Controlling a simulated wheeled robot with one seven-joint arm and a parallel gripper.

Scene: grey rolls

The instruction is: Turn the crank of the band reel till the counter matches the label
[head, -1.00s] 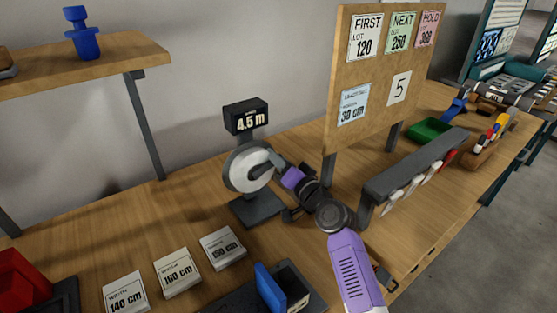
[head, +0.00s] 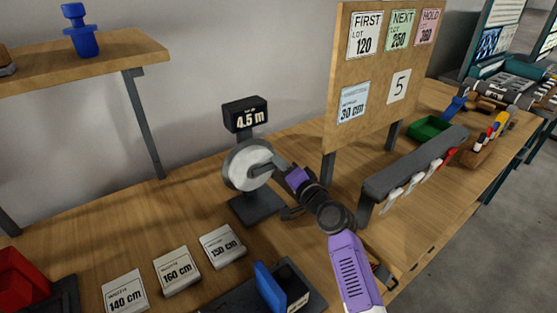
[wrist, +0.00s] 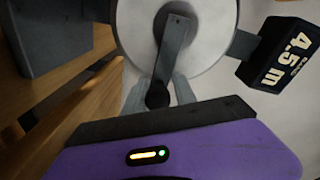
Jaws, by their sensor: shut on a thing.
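The band reel (head: 240,170) is a pale disc on a dark stand on the bench; it also shows in the wrist view (wrist: 207,45). Its grey crank (wrist: 172,48) ends in a dark knob (wrist: 157,95). My gripper (head: 281,165) is at the crank on the reel's right side. In the wrist view its fingers (wrist: 160,97) are shut around the knob. The counter (head: 245,115) above the reel reads 4.5 m; it also shows at the right of the wrist view (wrist: 285,55). A white card (head: 398,86) on the board reads 5.
The wooden board (head: 350,140) with several lot cards stands behind my arm. Three cards marked 140 cm (head: 125,292), 160 cm (head: 176,271) and 150 cm (head: 222,247) lie front left. A grey rack (head: 415,165) stands right of my arm. Bare bench lies left of the reel.

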